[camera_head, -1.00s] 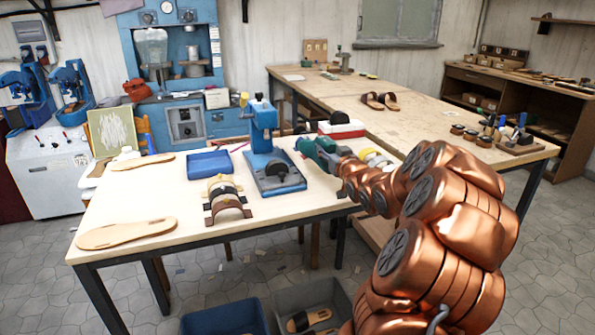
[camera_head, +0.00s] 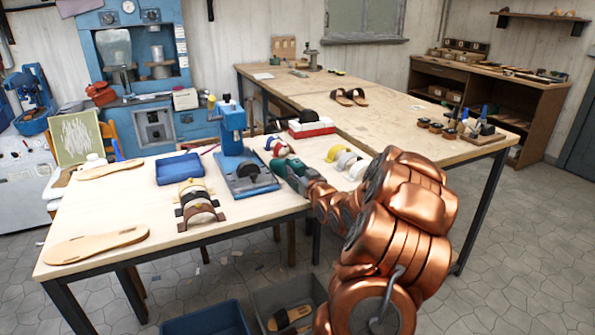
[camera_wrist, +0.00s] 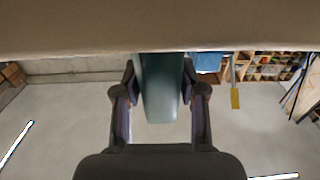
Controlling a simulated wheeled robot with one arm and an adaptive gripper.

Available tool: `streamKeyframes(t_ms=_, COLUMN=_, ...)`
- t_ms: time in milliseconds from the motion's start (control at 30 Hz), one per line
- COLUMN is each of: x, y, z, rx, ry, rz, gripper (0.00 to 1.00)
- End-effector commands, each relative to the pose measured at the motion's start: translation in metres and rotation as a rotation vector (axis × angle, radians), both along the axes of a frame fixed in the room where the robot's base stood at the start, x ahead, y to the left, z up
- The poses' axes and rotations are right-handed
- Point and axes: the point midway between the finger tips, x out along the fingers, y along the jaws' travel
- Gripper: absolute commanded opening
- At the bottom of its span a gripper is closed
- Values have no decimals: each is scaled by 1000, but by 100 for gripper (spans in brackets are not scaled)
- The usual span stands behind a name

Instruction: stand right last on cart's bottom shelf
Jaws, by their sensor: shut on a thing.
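A dark green last (camera_head: 290,171) is in my gripper (camera_head: 306,183), its far end pointing towards the back of the table in the head view. In the wrist view, my gripper (camera_wrist: 160,92) is shut with a finger on each side of the green last (camera_wrist: 160,84), whose far part runs up to a broad beige surface. In the head view the last shows over the table (camera_head: 110,213), just right of the blue press (camera_head: 243,170); whether it touches anything there I cannot tell. I cannot make out the cart in either view.
Coloured arched straps (camera_head: 280,148) lie behind the last, and white and yellow ones (camera_head: 345,162) lie to its right. A red and white box (camera_head: 311,130) stands further back. A blue crate (camera_head: 205,322) and a grey crate (camera_head: 290,298) are on the floor.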

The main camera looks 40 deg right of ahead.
Motion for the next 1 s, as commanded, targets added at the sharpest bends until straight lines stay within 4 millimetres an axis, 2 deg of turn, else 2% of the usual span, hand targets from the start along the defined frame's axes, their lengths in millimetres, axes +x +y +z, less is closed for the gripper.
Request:
streamKeyframes(t_ms=133, x=0, y=0, z=-2, rx=-1, ry=-2, rz=0, gripper=6)
streamKeyframes(t_ms=167, x=0, y=0, z=-1, rx=0, ry=-1, rz=0, gripper=44)
streamKeyframes(t_ms=367, x=0, y=0, z=-1, rx=0, ry=0, rz=0, gripper=65)
streamKeyframes(t_ms=767, x=-1, y=0, z=1, rx=0, ry=1, rz=0, gripper=66)
streamKeyframes(t_ms=1000, x=-28, y=9, z=-2, rx=1, ry=2, rz=-1, gripper=66)
